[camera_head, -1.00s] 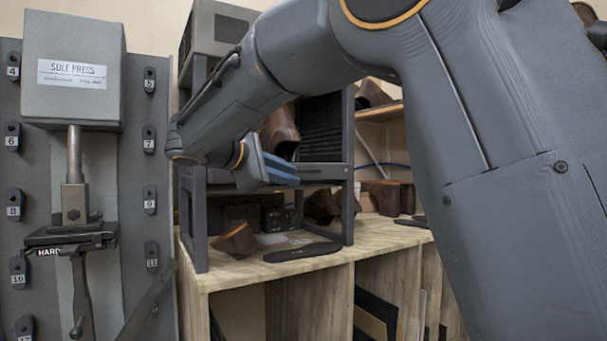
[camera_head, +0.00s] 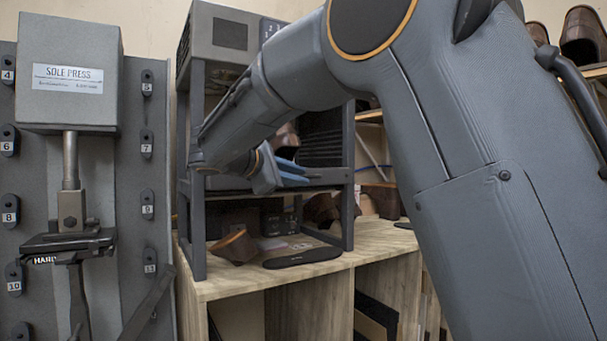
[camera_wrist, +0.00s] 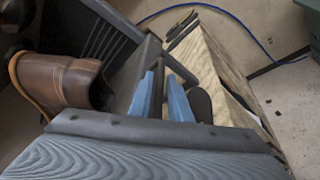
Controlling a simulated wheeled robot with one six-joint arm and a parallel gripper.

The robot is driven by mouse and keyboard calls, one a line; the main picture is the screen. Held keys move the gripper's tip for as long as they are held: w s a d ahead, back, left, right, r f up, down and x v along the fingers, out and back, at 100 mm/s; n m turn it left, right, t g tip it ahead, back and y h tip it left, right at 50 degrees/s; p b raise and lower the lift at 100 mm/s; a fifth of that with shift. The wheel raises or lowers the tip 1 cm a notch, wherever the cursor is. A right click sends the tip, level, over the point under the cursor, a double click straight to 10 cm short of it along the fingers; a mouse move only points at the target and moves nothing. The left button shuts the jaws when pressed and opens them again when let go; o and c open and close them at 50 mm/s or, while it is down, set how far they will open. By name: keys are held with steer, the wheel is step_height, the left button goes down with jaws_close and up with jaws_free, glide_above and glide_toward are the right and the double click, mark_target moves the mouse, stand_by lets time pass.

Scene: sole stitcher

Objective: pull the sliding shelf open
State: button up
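The sliding shelf (camera_head: 322,176) is a dark grey level in the dark metal rack, with a brown shoe (camera_head: 287,136) on it, partly hidden by my arm. My gripper (camera_head: 291,173), with blue fingers, is at the shelf's front edge. In the wrist view, my gripper (camera_wrist: 161,98) has its two blue fingers apart, with a dark bar (camera_wrist: 158,88) showing between them. I cannot tell if either finger touches the bar. The brown shoe also shows at the left of the wrist view (camera_wrist: 65,82).
A wooden bench (camera_head: 330,262) holds the rack, with a brown shoe piece (camera_head: 234,246) and a flat black sole (camera_head: 302,257) below the shelf. The sole press (camera_head: 68,72) stands at left. More shoes (camera_head: 582,38) sit at upper right.

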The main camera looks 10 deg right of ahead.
steer(key=shift+p+x, duration=0.3)
steer(key=shift+x, duration=0.95)
jaws_close()
steer(key=shift+s, duration=0.1)
